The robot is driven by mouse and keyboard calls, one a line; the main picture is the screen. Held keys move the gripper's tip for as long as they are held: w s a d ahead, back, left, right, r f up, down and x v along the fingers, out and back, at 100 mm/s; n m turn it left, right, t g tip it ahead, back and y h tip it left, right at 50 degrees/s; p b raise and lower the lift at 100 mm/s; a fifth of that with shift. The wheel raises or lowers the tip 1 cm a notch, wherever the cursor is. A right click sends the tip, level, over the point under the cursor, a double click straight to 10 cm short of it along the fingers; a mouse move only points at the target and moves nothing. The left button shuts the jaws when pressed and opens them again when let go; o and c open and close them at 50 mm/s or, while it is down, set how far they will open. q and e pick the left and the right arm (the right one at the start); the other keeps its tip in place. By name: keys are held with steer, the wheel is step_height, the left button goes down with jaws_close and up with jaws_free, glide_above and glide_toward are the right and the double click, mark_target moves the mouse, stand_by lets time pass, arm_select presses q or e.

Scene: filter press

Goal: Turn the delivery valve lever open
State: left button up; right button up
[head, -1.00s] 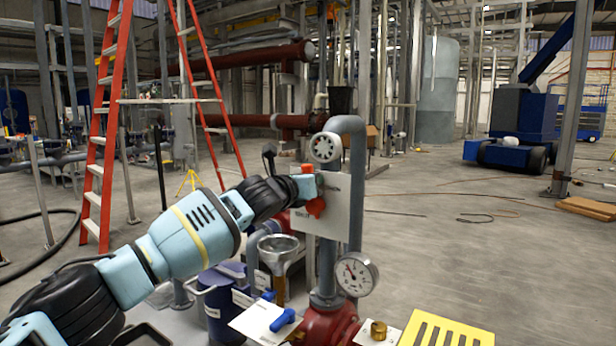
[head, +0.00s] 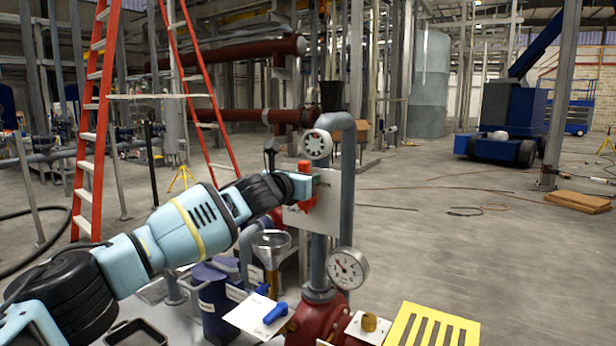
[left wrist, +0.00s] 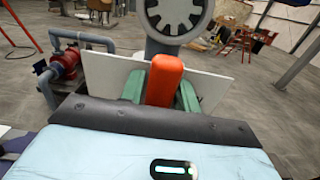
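A red-orange lever (head: 306,190) stands at the front of a white plate (head: 345,216) on the grey pipe assembly. The plate's label is too small to read. My left gripper (head: 314,184) reaches in from the left at the lever. In the left wrist view the lever (left wrist: 165,80) stands upright between the two green fingers (left wrist: 164,92), which appear to close on both its sides. The lever's lower part is hidden behind my gripper there. My right gripper is not in view.
A round grey handwheel (head: 318,145) sits just above the lever on the pipe. A yellow slotted plate (head: 432,326) is at front right. Open floor lies to the right.

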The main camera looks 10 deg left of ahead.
arm_select(q)
steer(key=shift+o, duration=1.3)
steer(key=shift+s+a+r, duration=0.1)
steer(key=shift+s+a, duration=0.1)
steer(key=shift+s, duration=0.3)
steer(key=p+v, duration=0.1)
steer(key=v, duration=0.5)
steer(key=shift+s+p, duration=0.4)
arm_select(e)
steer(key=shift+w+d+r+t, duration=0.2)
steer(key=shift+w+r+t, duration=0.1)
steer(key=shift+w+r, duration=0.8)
